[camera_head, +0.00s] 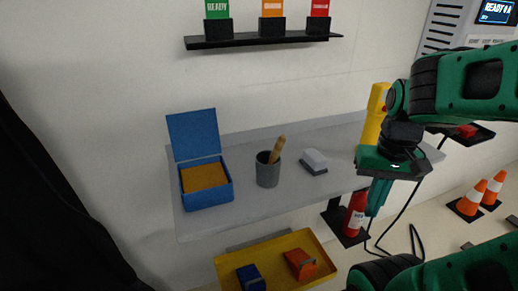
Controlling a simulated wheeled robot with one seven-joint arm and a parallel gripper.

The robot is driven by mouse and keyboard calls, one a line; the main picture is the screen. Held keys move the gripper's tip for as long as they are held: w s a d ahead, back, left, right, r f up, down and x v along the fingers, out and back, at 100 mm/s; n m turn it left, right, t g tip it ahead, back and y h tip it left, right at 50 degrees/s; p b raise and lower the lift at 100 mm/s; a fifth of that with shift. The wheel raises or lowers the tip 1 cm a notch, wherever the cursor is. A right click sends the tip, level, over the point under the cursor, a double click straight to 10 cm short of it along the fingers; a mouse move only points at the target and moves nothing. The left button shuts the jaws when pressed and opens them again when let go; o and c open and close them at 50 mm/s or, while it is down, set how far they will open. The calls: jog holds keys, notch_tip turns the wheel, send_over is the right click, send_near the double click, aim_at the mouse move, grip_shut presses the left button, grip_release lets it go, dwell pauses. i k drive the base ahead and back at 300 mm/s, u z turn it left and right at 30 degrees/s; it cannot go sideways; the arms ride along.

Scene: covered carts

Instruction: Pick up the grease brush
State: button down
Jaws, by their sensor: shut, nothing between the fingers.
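A wooden-handled tool (277,149), which looks like the grease brush, stands tilted in a dark grey cup (268,174) on the grey shelf. Only its handle shows; its lower end is hidden inside the cup. My gripper (375,207) points down at the right end of the shelf, well to the right of the cup and apart from it. Its fingers are shut with nothing between them.
The grey shelf (240,203) also holds an open blue box (208,197), a white-topped block (315,159) and a yellow cylinder (375,115) beside my gripper. A yellow tray (280,246) lies below. Orange cones (472,195) stand at right.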

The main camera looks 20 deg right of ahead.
aim_at(280, 145)
jog(key=u, duration=1)
jog(key=k, duration=1.5)
jog(key=z, duration=1)
jog(key=i, duration=1)
jog(key=u, duration=0.05)
